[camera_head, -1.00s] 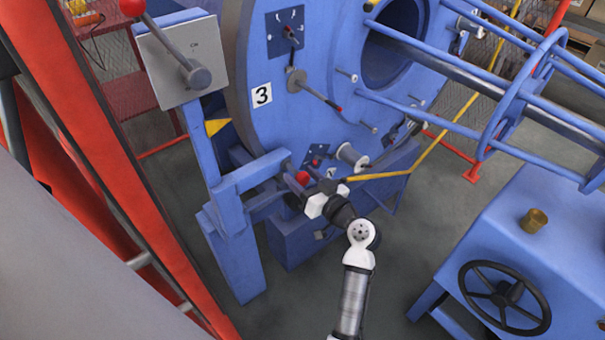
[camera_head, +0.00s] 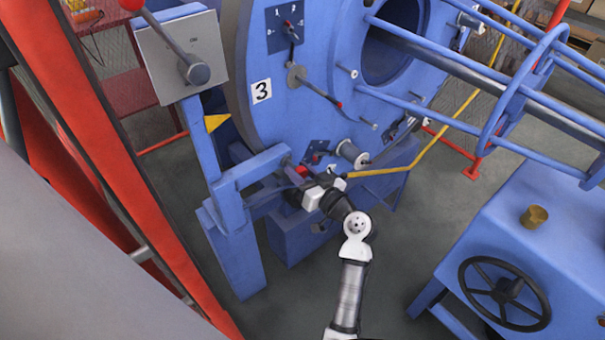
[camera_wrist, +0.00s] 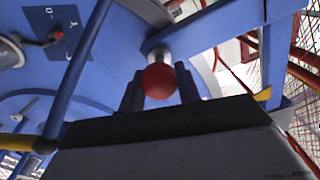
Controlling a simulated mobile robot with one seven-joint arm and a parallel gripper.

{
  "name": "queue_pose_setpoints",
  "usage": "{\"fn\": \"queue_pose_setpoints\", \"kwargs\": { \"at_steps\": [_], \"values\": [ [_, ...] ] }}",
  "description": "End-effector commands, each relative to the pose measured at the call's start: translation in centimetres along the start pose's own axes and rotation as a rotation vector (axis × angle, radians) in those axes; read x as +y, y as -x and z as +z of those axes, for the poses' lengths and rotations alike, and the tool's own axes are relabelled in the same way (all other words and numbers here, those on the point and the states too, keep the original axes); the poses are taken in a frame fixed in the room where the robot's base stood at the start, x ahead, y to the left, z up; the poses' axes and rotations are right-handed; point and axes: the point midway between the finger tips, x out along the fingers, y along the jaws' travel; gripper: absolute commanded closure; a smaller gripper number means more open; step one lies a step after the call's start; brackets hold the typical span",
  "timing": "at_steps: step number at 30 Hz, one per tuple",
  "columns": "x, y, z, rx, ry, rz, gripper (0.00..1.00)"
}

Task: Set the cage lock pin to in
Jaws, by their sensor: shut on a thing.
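The cage lock pin's red ball knob (camera_wrist: 159,81) is between my gripper's two dark fingers (camera_wrist: 159,90) in the wrist view. A short metallic shaft (camera_wrist: 158,55) runs from the knob to a blue frame bar (camera_wrist: 215,27); how deep it sits cannot be told. In the head view my gripper (camera_head: 301,187) is at the end of the blue bracket (camera_head: 250,170), low beside the large blue disc (camera_head: 255,125).
A yellow bar (camera_head: 400,170) runs close to the right of my gripper. A small panel with a red-tipped lever (camera_head: 315,158) and a spool (camera_head: 350,153) are just above. A blue cabinet with a black handwheel (camera_head: 504,292) stands at right. Grey floor (camera_head: 390,265) lies between.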

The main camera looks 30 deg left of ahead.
Motion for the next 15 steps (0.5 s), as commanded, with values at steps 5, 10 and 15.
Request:
{"fn": "queue_pose_setpoints", "kwargs": {
  "at_steps": [5, 10, 15],
  "values": [
    [0.1, -2.4, 0.1, 0.003, 0.002, -0.001, 1.0],
    [0.0, -2.7, -0.1, 0.002, 0.0, 0.001, 1.0],
    [0.0, -2.7, -0.1, 0.003, 0.001, 0.001, 0.59]
  ]
}}
